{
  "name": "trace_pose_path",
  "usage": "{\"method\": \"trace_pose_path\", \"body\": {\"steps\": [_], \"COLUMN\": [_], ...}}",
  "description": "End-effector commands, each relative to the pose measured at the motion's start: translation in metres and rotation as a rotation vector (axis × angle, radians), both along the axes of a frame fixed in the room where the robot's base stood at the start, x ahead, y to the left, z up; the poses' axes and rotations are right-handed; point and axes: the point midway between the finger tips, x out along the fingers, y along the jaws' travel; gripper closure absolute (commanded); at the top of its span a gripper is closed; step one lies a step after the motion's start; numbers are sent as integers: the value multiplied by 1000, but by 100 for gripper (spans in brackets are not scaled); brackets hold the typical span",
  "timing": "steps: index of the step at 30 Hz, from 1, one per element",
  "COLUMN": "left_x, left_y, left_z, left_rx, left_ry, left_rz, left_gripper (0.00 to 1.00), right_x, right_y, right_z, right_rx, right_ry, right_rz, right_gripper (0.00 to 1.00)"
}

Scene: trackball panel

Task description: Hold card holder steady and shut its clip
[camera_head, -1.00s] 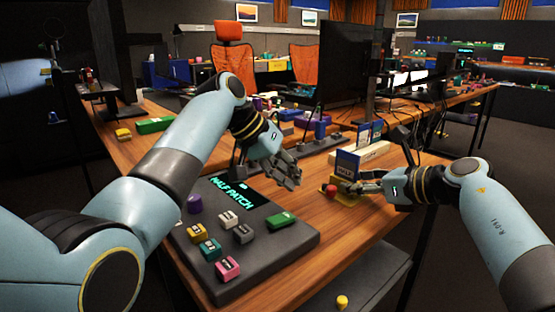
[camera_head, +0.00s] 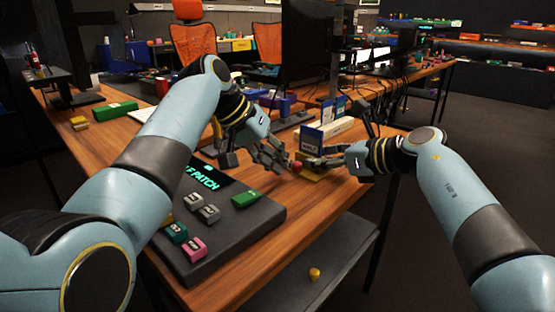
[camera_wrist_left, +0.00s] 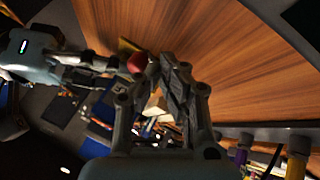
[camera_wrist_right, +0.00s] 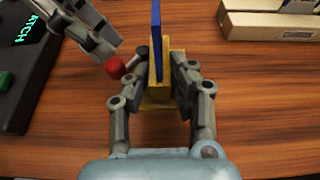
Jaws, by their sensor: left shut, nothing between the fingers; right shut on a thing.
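The card holder (camera_head: 312,177) is a small yellow stand on the wooden desk, with a blue card (camera_head: 311,143) upright in it. Its clip appears to be a dark lever with a red knob (camera_head: 296,167). My right gripper (camera_head: 315,162) is shut on the yellow holder; the right wrist view shows its fingers on both sides of the holder (camera_wrist_right: 158,88). My left gripper (camera_head: 283,164) is shut and empty, just left of the red knob. The knob is close to the left fingers in the left wrist view (camera_wrist_left: 137,62); I cannot tell whether they touch.
A dark console (camera_head: 235,222) with a lit display and coloured buttons stands at the desk's left front. Pale long boxes (camera_head: 334,129) lie behind the holder. A monitor (camera_head: 308,50) stands farther back. Bare wood lies in front of the holder; a dark lower shelf (camera_head: 300,268) is below.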

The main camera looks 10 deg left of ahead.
Motion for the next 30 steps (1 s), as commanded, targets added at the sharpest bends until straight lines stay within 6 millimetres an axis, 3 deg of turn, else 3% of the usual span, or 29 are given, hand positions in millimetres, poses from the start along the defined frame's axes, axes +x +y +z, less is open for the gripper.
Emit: {"method": "trace_pose_path", "body": {"steps": [30], "left_x": [-3], "left_y": [-7], "left_z": [0], "left_rx": [-1], "left_ry": [0], "left_rz": [0], "left_gripper": [100], "right_x": [0], "right_y": [0], "right_z": [0], "right_rx": [0], "right_ry": [0], "right_rz": [0], "right_gripper": [100]}}
